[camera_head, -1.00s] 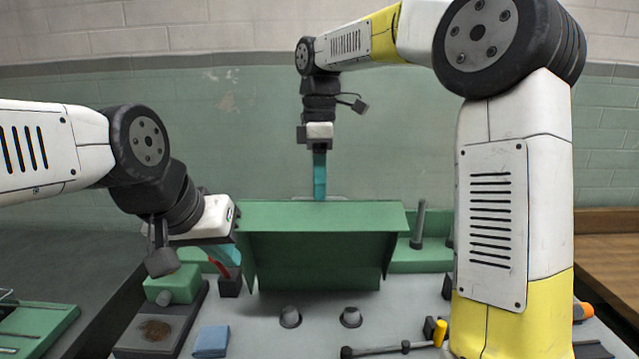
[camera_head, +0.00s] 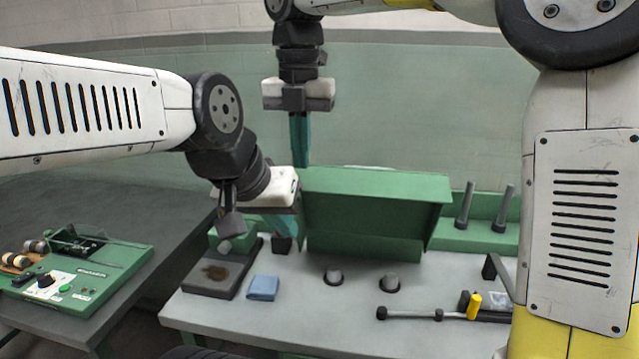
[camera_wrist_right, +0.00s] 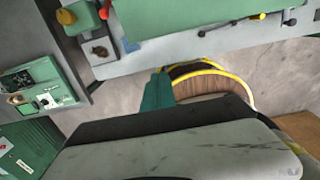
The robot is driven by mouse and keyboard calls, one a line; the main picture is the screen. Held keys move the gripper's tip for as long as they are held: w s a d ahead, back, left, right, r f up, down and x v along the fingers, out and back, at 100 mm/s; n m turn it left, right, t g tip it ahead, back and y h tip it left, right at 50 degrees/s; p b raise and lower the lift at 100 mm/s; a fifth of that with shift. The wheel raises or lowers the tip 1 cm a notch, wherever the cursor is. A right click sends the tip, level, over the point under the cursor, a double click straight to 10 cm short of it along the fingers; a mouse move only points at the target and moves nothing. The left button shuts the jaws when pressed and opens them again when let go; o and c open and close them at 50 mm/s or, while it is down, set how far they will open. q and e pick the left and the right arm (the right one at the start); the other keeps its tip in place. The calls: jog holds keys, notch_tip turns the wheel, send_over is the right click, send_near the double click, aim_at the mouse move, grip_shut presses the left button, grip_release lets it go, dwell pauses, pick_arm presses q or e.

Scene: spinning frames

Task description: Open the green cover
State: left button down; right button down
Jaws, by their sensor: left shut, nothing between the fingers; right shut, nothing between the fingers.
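The green cover (camera_head: 375,228) is at the back of the grey worktable in the head view, its broad top panel sloping over a recessed front face. My right gripper (camera_head: 300,160) points down at the cover's upper left corner; its teal fingers are shut and empty. Whether they touch the cover I cannot tell.
On the worktable (camera_head: 330,318) are two grey knobs (camera_head: 333,276), a blue cloth (camera_head: 263,288), a dark tray (camera_head: 212,276) and a yellow-handled tool (camera_head: 474,306). Grey posts (camera_head: 465,205) stand right of the cover. A green control panel (camera_head: 80,275) lies on the left table.

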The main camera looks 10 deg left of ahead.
jog(key=w+f, duration=0.4)
jog(key=f, duration=0.4)
jog(key=shift+f, duration=0.2)
